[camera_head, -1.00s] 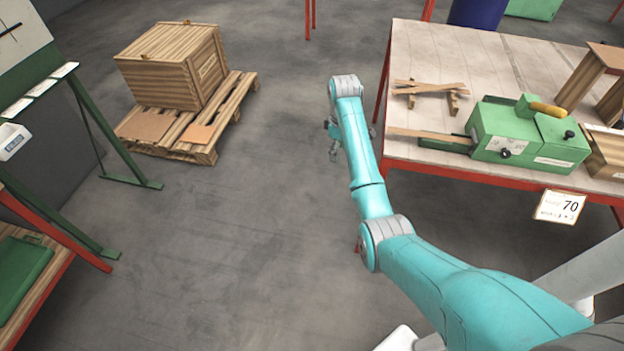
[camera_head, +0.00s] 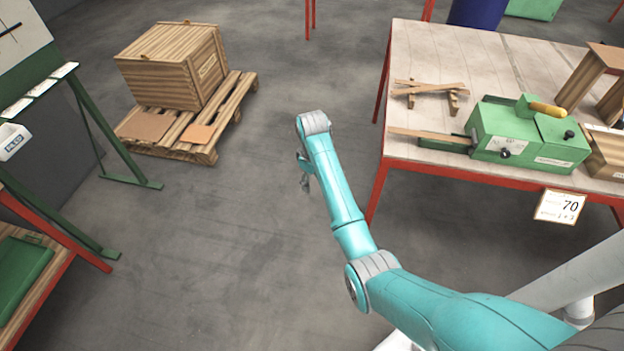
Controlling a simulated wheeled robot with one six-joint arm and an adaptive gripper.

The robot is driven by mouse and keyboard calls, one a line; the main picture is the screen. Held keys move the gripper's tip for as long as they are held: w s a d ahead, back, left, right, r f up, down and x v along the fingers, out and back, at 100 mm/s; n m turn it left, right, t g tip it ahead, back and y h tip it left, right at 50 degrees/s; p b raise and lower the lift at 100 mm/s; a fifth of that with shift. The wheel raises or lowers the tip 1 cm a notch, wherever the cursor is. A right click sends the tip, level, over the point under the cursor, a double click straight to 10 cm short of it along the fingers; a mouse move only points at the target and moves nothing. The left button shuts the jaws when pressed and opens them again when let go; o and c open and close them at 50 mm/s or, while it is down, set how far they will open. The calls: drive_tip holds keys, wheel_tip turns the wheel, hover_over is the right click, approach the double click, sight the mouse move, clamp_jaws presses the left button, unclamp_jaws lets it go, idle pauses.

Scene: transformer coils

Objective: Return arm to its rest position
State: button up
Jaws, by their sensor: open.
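My teal arm (camera_head: 335,190) reaches from the lower right up to the middle of the head view, bent at a grey joint. My gripper (camera_head: 305,183) hangs below the wrist at the arm's far end, over the bare grey floor. It is small and dark in this view and partly hidden by the wrist. It is open, with nothing visible in it. It is apart from the table on the right and from the pallet on the left.
A table (camera_head: 440,60) with red legs holds a green machine (camera_head: 530,137) and wooden strips (camera_head: 430,88) on the right. A wooden crate (camera_head: 165,75) stands on a pallet (camera_head: 190,152) at upper left. A green-legged stand (camera_head: 120,150) is at left. Floor between is clear.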

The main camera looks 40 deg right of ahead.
idle(0.5)
drive_tip(key=s+a+f+m+t, duration=0.1)
drive_tip(key=s+a+f+t, duration=0.1)
drive_tip(key=s+a+f, duration=0.3)
drive_tip(key=s+a+f+t, duration=0.2)
drive_tip(key=s+a+f, duration=0.1)
drive_tip(key=s+f, duration=0.4)
drive_tip(key=s+a+f+t+h, duration=0.1)
drive_tip(key=s+a+t, duration=0.35)
drive_tip(key=s, duration=0.75)
drive_tip(key=s+a+r+m+t, duration=0.1)
drive_tip(key=s+a+r+t, duration=0.2)
drive_tip(key=s+r, duration=0.8)
drive_tip(key=s+a+r+m+t+y, duration=0.1)
drive_tip(key=s+a+r+t, duration=0.2)
drive_tip(key=s+r, duration=0.8)
wheel_tip(320, 180, up, 6)
drive_tip(key=shift+s+a+m, duration=0.3)
drive_tip(key=shift+s+a, duration=0.05)
